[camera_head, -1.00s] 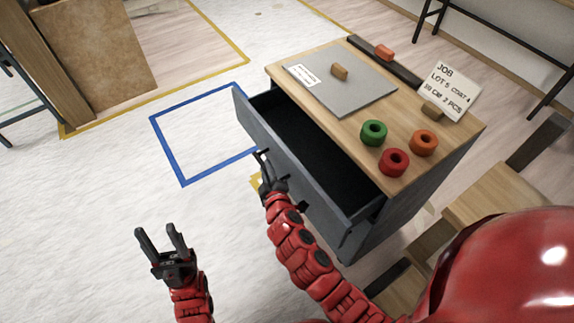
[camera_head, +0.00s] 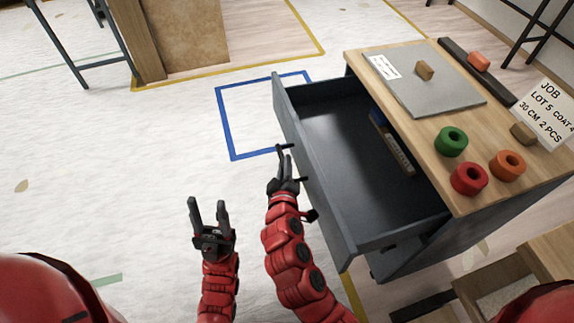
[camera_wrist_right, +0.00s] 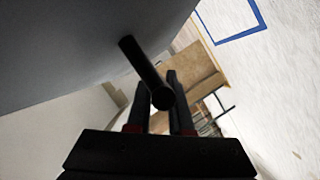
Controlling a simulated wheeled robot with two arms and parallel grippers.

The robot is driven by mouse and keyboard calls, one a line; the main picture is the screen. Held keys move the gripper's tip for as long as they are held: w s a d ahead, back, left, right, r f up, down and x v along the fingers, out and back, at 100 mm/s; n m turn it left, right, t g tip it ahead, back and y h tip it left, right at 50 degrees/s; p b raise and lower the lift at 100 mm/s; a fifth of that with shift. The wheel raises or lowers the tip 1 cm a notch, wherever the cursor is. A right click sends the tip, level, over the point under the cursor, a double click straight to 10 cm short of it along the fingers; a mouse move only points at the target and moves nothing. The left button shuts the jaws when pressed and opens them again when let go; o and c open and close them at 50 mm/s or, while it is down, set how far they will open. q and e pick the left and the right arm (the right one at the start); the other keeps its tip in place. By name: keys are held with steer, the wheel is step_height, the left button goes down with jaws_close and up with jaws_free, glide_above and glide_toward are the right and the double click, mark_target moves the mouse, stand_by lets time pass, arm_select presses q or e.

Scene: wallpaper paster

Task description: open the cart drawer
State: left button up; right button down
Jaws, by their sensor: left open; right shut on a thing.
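The cart (camera_head: 440,210) has a wooden top and a dark grey drawer (camera_head: 350,215) that stands pulled well out toward the left. Inside the drawer, near the cart, lies a long object with blue and tan parts (camera_head: 393,143). My right gripper (camera_head: 284,158) is at the drawer's front face, shut on the black bar handle (camera_wrist_right: 146,72), which passes between its fingers in the right wrist view. My left gripper (camera_head: 208,212) is open and empty, over the floor to the left of the right arm.
On the cart top are a grey plate (camera_head: 425,85) with a wooden-handled block, green (camera_head: 451,141), red (camera_head: 468,178) and orange (camera_head: 508,165) rings, and a job card (camera_head: 545,112). A blue floor outline (camera_head: 224,125) lies left of the drawer. The floor at left is clear.

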steer(key=c, duration=0.8)
jaws_free()
steer(key=p+v, duration=0.2)
steer(key=v, duration=1.5)
steer(key=shift+s, duration=0.15)
